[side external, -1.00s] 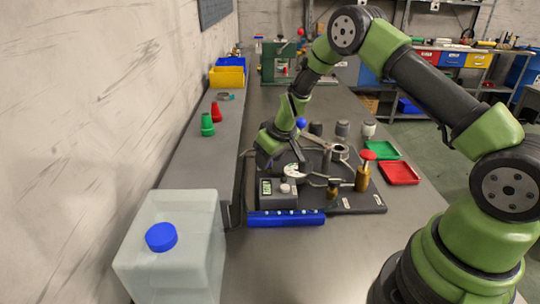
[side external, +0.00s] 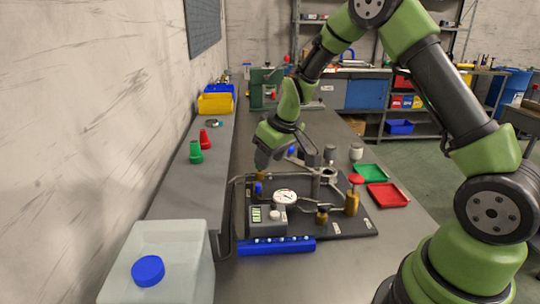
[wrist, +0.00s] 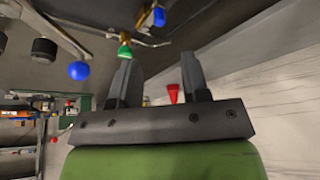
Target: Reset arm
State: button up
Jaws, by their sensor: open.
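My gripper (side external: 263,158) hangs above the back left part of a black fixture board (side external: 345,222) on the bench. The wrist view shows its two fingers (wrist: 158,75) apart, with nothing held between them. A brass fitting with a blue knob (side external: 258,189) stands on the board just below the gripper. The board also carries a white dial gauge (side external: 286,196), a grey meter box (side external: 267,220), a brass post with a red cap (side external: 355,181) and bent metal pipes. A blue ball (wrist: 78,70) shows beside the fingers in the wrist view.
A blue bar (side external: 276,247) lies along the board's front. Green (side external: 371,173) and red (side external: 389,196) trays are at its right. Green (side external: 196,153) and red (side external: 205,139) cones stand on the left ledge near the wall. A large jug (side external: 185,238) is at front left.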

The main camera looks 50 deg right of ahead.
jog(key=s+a+r+m+t+y, duration=0.1)
jog(key=s+a+r, duration=0.3)
jog(key=s+r, duration=0.35)
jog(key=s+a+r+m+t, duration=0.1)
jog(key=s+a+r, duration=0.3)
jog(key=s+r, duration=0.4)
jog(key=s+a+r+m+y, duration=0.1)
jog(key=s+a, duration=0.1)
jog(key=s, duration=0.6)
jog(key=shift+s+r+m+t, duration=0.3)
jog(key=shift+s+m, duration=0.05)
jog(key=shift+m, duration=0.05)
jog(key=shift+o, duration=0.2)
dwell(2.1)
